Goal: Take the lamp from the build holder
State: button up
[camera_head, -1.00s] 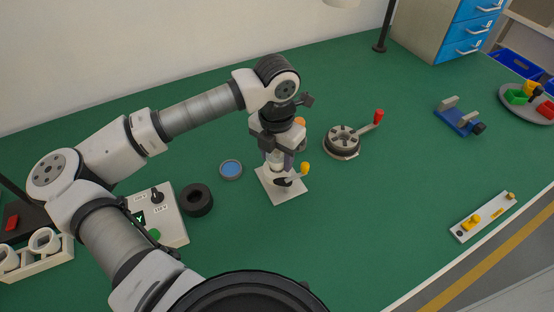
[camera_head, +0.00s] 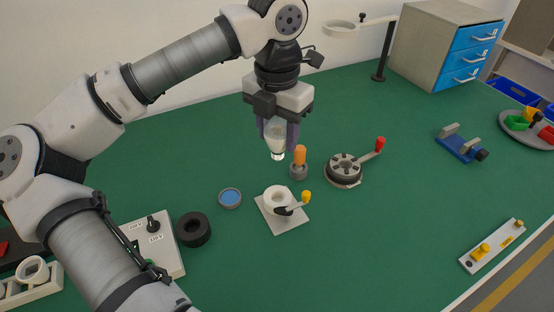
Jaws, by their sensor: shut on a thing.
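My gripper (camera_head: 277,134) is shut on a lamp (camera_head: 276,141), a clear bulb held upright with its narrow end down. The lamp hangs in the air above and behind the build holder. The build holder (camera_head: 295,221) is a white square plate with a white ring-shaped socket and a yellow-knobbed lever; its socket looks empty. The lamp and the holder are apart. The fingers cover part of the bulb's sides.
An orange-handled tool (camera_head: 299,160) stands just right of the lamp. A round fixture with a red-knobbed lever (camera_head: 345,169) is further right. A blue-topped dish (camera_head: 230,198), a black ring (camera_head: 194,229) and a switch box (camera_head: 155,243) lie left. The front-right mat is mostly clear.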

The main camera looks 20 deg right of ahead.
aim_at(277, 118)
notch_tip(277, 118, up, 5)
jog(key=shift+r, duration=0.2)
jog(key=shift+r+p, duration=1.55)
jog(key=shift+r, duration=0.65)
jog(key=shift+a, duration=0.1)
